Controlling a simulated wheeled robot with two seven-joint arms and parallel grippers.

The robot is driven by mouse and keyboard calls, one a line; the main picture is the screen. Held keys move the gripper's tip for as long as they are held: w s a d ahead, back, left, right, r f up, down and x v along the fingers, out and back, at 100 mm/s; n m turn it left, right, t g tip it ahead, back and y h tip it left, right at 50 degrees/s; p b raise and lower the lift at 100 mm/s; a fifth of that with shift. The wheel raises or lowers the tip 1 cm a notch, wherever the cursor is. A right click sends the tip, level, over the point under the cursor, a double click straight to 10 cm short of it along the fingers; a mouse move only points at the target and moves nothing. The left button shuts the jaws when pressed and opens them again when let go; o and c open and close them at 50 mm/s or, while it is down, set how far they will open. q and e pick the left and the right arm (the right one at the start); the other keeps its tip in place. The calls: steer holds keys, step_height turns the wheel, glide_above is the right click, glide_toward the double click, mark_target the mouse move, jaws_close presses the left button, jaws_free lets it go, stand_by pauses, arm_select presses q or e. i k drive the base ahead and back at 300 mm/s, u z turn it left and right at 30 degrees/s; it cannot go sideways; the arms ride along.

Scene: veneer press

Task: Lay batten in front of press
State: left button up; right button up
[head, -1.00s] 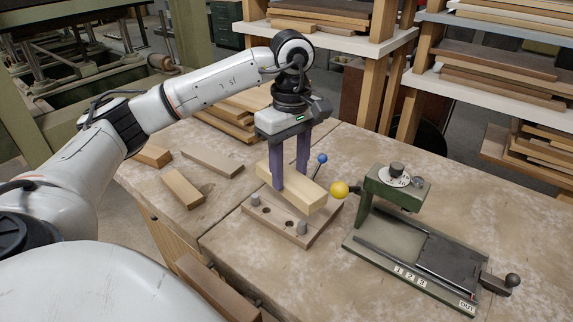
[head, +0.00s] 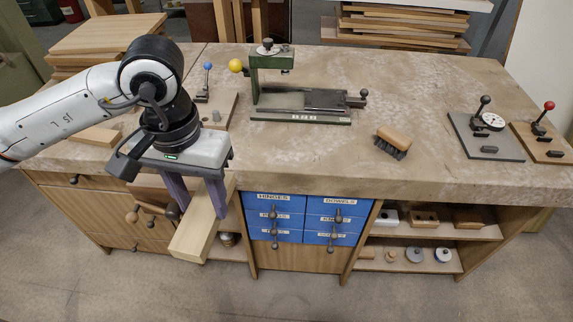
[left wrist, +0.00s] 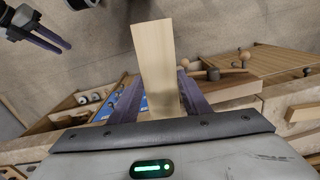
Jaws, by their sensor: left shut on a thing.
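The batten (head: 195,238) is a pale square-edged wooden bar. My left gripper (head: 203,213) is shut on it, with a dark purple finger on each side. The batten hangs at the front edge of the bench, left of the drawers, and tilts down toward the viewer in the head view. It also shows between the fingers in the left wrist view (left wrist: 154,55). The green press (head: 270,82) stands on the bench, behind and to the right of the batten. My right gripper (left wrist: 52,38) shows at the top left of the left wrist view; its opening is unclear.
The bench top (head: 320,160) is clear in front of the press. A brush (head: 393,141) lies to its right, and a dial gauge stand (head: 488,135) stands farther right. A pegged board with a blue-knobbed lever (head: 207,75) is left of the press. Blue drawers (head: 305,215) sit below.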

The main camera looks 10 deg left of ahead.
mark_target(279, 146)
steer(key=u, duration=0.05)
steer(key=k, duration=0.1)
steer(key=z, duration=1.25)
steer(key=i, duration=0.65)
steer(key=u, duration=0.95)
